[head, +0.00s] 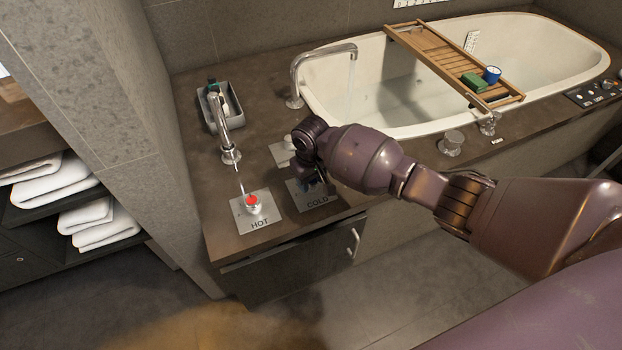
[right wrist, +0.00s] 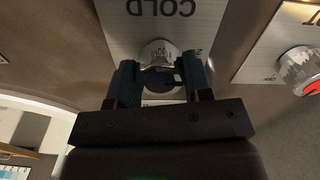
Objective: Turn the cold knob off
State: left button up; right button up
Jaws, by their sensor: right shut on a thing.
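The cold plate (head: 318,201) lies on the brown counter, marked COLD, to the right of the hot plate. In the right wrist view the silver cold knob (right wrist: 159,52) stands on the plate (right wrist: 205,20), between the two fingers. My right gripper (head: 305,178) is over the cold plate and hides the knob in the head view. In the right wrist view my right gripper (right wrist: 160,80) is shut on the knob, one finger at each side. My left gripper is not in view. A tall tap (head: 323,55) stands at the tub with a stream of water below its spout.
The hot knob (head: 252,203) with a red top stands on its plate close at the left; it also shows in the right wrist view (right wrist: 300,68). A smaller tap (head: 228,130) and a grey tray (head: 213,95) stand behind. The bathtub (head: 385,115) is to the right.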

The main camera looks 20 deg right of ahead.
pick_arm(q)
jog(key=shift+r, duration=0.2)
pick_arm(e)
jog(key=shift+r, duration=0.1)
jog(key=shift+r+m+p, duration=0.2)
jog(key=shift+m+p, duration=1.15)
jog(key=shift+m, duration=0.25)
jog(key=shift+m+p, duration=0.55)
jog(key=shift+m, duration=0.35)
jog(key=m+p, duration=0.1)
jog(key=m, duration=0.2)
jog(key=shift+a+f+m, duration=0.1)
jog(key=shift+f+m, duration=0.05)
jog(key=shift+m, duration=0.15)
jog(key=shift+m+p, duration=0.55)
jog(key=shift+m, duration=0.35)
jog(key=m, duration=0.3)
jog(key=shift+f+m+p, duration=0.1)
jog(key=shift+m+p, duration=0.2)
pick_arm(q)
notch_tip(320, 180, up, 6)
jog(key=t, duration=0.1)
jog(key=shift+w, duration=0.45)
pick_arm(e)
jog(key=shift+f+m, duration=0.1)
jog(key=shift+m, duration=1.8)
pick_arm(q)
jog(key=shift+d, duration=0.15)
